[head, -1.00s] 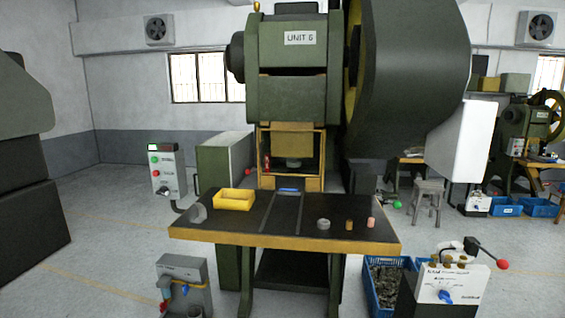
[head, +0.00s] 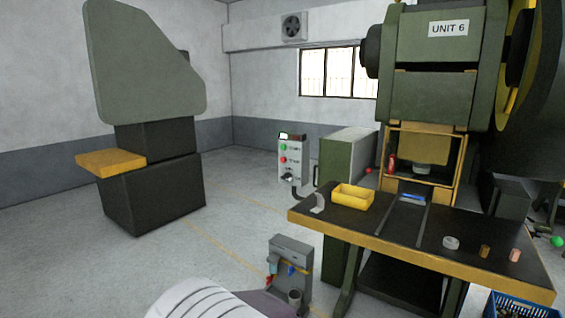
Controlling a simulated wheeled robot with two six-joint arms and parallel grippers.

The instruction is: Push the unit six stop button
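The unit six press (head: 435,95) stands at the right, with a "UNIT 6" label on its upper front. A grey control box (head: 298,150) stands to its left, apart from the press body. The button lettering is too small to read. Neither of my grippers is in view.
The press table (head: 440,255) holds a yellow bin (head: 352,197) and small parts. A grey floor stand (head: 291,262) is below the control box, towards me. Another dark machine (head: 150,180) stands at the left. The floor between that machine and the control box is clear.

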